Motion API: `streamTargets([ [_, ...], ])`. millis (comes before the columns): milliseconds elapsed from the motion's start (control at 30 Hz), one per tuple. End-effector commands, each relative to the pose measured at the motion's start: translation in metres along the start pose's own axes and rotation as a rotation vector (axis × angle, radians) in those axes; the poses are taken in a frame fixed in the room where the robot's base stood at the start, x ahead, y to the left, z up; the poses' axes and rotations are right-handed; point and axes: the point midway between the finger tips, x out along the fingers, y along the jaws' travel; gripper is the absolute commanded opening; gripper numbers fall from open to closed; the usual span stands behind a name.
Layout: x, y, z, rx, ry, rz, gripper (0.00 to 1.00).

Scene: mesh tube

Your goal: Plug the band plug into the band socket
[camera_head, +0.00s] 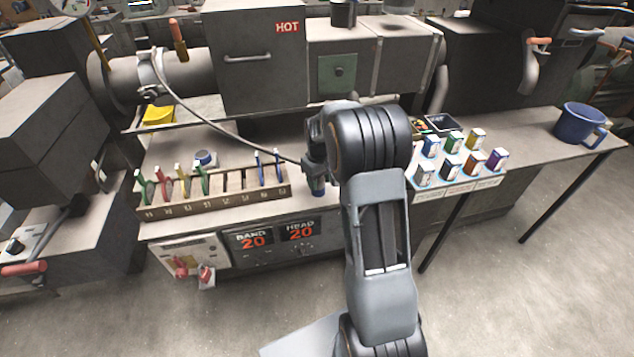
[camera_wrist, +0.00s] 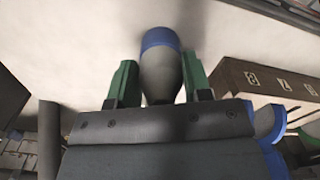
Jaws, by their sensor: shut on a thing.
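The band plug (camera_wrist: 166,68), a grey body with a blue ring at its end, sits between the green-padded fingers of my gripper (camera_wrist: 160,85) in the wrist view. In the head view my gripper (camera_head: 315,172) is above the bench, right of the rack, with the plug's blue end (camera_head: 318,188) pointing down. A grey cable (camera_head: 225,132) runs from the clamp band (camera_head: 150,75) on the barrel to the plug. A short round fitting with a blue ring (camera_head: 205,158) stands behind the rack; it looks like the band socket, but I cannot tell its opening.
A slotted wooden rack (camera_head: 215,198) with several coloured plates stands at the bench's front. A panel (camera_head: 187,255) with red parts and BAND and HEAD displays (camera_head: 275,234) are on the bench front. Several coloured boxes (camera_head: 452,155) and a blue mug (camera_head: 581,123) stand right.

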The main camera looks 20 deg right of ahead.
Motion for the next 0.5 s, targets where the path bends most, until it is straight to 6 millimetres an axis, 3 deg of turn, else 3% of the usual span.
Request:
streamTargets([
  [167, -0.01, 0.0, -0.001, 0.0, 0.004, 0.002, 0.24],
  [333, -0.033, 0.0, -0.001, 0.0, 0.005, 0.003, 0.24],
  [500, -0.061, -0.025, 0.006, -0.004, 0.006, 0.002, 0.24],
])
